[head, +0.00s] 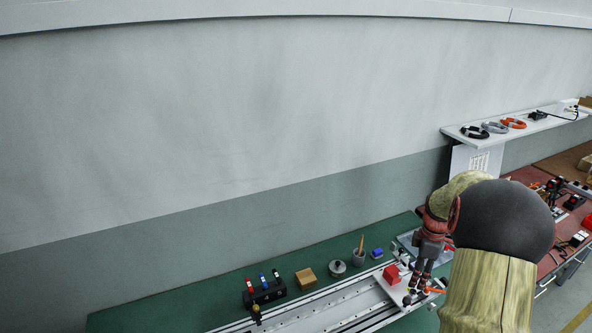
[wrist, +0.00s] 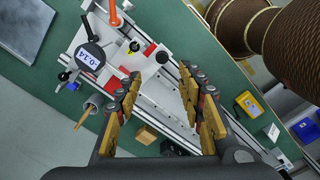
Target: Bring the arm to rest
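My gripper (head: 416,292) hangs over the right part of the long gantry rail (head: 338,308) on the green bench. In the wrist view my gripper (wrist: 163,82) is open, its yellow-padded fingers well apart with nothing held between them. Below it are the rail and a white plate (wrist: 165,98). In the head view a red block (head: 392,273) is on the carriage, left of my gripper. My arm hides part of the bench's right end.
A black rack (head: 264,292) with coloured pieces, a tan box (head: 306,278), a round pot (head: 337,268), a cup (head: 358,258) and a blue block (head: 377,253) stand behind the rail. A shelf (head: 520,122) with cable coils is at right. The air before the wall is clear.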

